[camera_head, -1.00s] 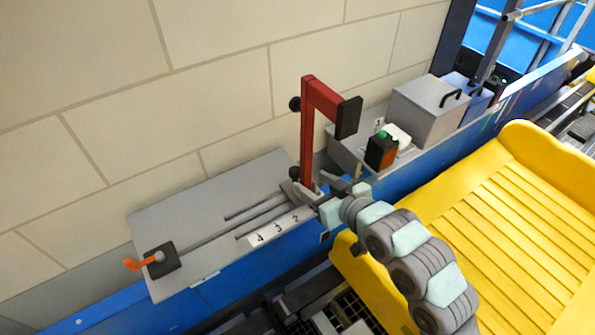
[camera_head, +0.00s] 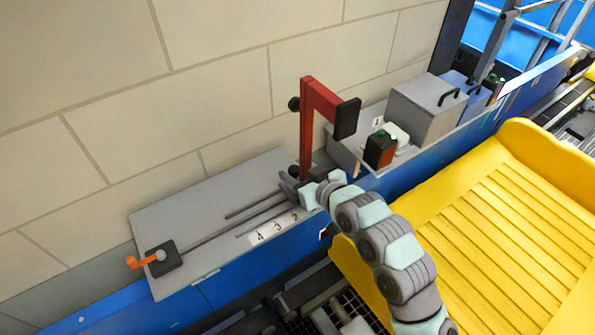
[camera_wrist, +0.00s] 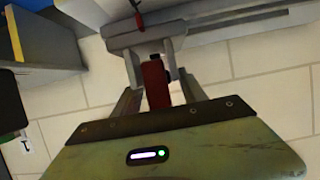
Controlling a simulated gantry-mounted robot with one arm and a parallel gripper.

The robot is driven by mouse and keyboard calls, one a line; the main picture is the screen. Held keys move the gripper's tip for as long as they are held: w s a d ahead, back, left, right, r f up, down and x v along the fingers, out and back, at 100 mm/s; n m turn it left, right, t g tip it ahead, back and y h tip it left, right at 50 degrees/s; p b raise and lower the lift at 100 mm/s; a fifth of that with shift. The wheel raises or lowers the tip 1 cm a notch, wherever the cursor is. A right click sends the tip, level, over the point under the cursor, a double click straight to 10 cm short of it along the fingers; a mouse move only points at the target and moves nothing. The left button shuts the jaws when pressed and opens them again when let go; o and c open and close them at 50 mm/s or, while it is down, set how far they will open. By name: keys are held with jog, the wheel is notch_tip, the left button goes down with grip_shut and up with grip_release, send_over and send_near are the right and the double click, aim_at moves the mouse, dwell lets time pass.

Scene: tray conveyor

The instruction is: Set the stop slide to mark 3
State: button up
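The stop slide is a red upright post (camera_head: 306,140) with a top arm ending in a black pad (camera_head: 347,118). It stands at the right end of a slotted grey plate (camera_head: 180,210). A white scale strip (camera_head: 276,229) shows marks 4, 3 and 2 from left to right; the post's foot is right of the 2, and anything beyond is hidden by my gripper. My gripper (camera_head: 296,186) is low at the post. In the wrist view, my gripper's fingers (camera_wrist: 158,88) stand apart on either side of the red post (camera_wrist: 155,80), with a gap visible on its right.
An orange lever (camera_head: 143,261) on a black block (camera_head: 163,261) is at the plate's left end. A button box (camera_head: 380,149) and a grey lidded box (camera_head: 424,108) stand to the right. A yellow tray (camera_head: 490,225) lies in front at the right. The wall is close behind.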

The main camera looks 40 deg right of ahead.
grip_shut()
dwell(0.3)
dwell(0.3)
